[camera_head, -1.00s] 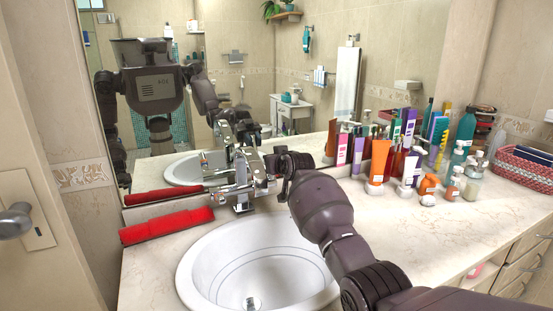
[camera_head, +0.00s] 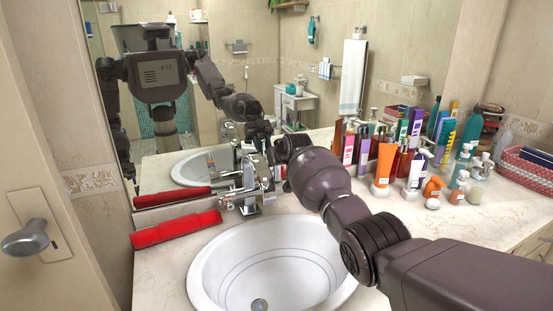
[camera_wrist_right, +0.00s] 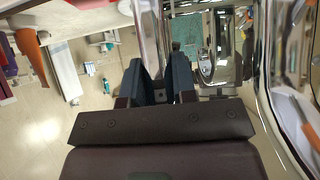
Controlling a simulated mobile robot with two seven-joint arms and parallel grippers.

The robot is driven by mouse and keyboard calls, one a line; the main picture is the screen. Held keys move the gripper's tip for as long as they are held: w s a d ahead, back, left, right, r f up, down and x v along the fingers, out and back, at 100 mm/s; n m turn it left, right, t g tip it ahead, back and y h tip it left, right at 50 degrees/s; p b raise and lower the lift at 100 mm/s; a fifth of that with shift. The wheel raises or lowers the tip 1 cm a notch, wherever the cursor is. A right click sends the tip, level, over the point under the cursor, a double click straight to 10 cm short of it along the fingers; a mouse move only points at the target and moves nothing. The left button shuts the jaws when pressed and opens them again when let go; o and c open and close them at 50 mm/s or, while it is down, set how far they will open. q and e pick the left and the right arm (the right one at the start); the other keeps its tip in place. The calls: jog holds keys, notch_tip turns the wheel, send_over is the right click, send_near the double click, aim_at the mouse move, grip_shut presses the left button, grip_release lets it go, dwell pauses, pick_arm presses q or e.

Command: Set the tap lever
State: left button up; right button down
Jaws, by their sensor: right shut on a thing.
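The chrome tap (camera_head: 250,192) stands on the counter behind the white basin (camera_head: 210,262). My right gripper (camera_head: 273,160) is at the upper right side of the tap, its fingers mostly hidden behind my own wrist. In the right wrist view the two dark fingers (camera_wrist_right: 160,82) are close together at a chrome bar (camera_wrist_right: 150,35) that I take for the tap lever. My right gripper is shut on it. The lever's exact angle is hard to tell. My left gripper is not in view.
Several bottles and tubes (camera_head: 385,163) crowd the counter on the right, near a pink basket (camera_head: 525,168). The front right counter (camera_head: 465,225) is clear.

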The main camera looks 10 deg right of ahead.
jog(key=c, duration=1.3)
grip_release()
jog(key=o, duration=0.4)
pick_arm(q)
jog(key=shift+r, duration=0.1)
